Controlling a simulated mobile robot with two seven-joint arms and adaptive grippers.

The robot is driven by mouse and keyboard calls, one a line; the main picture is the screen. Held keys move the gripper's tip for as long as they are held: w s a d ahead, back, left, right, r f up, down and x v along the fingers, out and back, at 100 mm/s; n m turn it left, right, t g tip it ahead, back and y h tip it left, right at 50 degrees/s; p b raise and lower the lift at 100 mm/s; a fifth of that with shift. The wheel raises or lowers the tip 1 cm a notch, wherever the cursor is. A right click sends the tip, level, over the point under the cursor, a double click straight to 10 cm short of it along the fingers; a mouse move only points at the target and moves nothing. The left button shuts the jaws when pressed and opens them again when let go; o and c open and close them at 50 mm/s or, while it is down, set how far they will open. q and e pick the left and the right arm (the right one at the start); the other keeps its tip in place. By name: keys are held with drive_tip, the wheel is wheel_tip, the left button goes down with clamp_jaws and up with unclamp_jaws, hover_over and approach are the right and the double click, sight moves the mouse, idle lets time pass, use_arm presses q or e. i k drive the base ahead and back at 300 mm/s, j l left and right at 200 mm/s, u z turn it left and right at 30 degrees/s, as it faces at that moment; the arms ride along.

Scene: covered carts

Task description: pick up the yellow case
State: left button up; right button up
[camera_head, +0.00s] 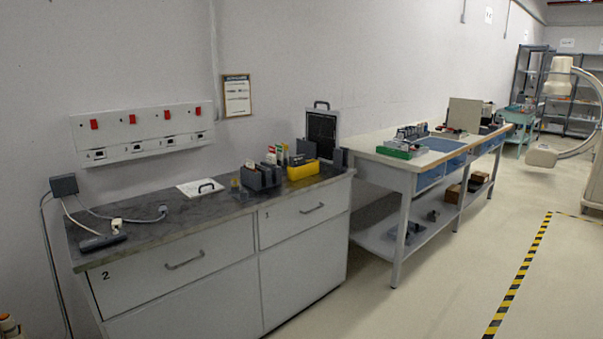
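The yellow case (303,171) is a small box on the dark worktop of the grey cabinet (215,293), toward its right end. A dark grey holder (260,178) stands just left of it, and dark items show behind and above it. Part of its far side is hidden. Neither of my grippers is in view.
A white panel with a handle (202,188) and a power strip with cables (102,242) are on the worktop. A workbench (400,167) with a green tray (398,152) stands to the right. The floor (430,285) in front is clear, with black-and-yellow tape (518,278).

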sight(312, 167)
drive_tip(key=i+l+z, duration=0.25)
drive_tip(key=i, duration=0.7)
drive_tip(key=i+z, duration=0.25)
drive_tip(key=i, duration=0.7)
